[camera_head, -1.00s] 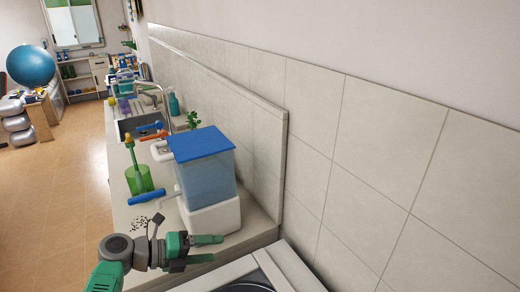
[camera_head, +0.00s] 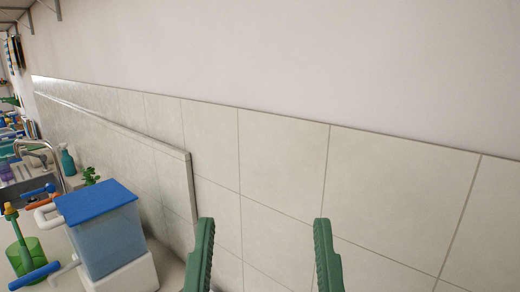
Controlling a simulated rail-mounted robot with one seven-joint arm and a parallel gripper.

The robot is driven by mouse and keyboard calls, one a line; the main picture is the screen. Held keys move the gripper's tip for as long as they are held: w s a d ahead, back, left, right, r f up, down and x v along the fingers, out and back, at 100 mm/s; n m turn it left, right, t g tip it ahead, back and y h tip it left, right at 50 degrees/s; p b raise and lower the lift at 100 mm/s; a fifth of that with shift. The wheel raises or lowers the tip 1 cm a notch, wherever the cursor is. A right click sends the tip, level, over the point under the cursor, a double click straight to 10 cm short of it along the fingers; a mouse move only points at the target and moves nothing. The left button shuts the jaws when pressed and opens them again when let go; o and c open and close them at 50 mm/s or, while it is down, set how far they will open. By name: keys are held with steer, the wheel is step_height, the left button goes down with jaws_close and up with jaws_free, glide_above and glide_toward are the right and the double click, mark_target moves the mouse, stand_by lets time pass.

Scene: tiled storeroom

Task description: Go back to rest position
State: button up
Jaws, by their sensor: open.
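My gripper (camera_head: 262,222) shows at the bottom middle of the head view. Its two green fingers point up and stand wide apart, with nothing between them. Only tiled wall shows behind the gap. The rest of my arm is below the picture's edge.
A clear container with a blue lid (camera_head: 105,235) stands on a white base on the counter at lower left. Beside it are a green cup (camera_head: 26,258) and a blue-handled tool (camera_head: 36,276). A sink with a tap (camera_head: 38,160) lies beyond. The tiled wall (camera_head: 280,165) fills the middle and right.

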step_height(320, 180, up, 36)
steer(key=p, duration=3.5)
steer(key=shift+w+a+r+y, duration=0.15)
steer(key=shift+a+r+y, duration=0.15)
steer(key=shift+y, duration=0.1)
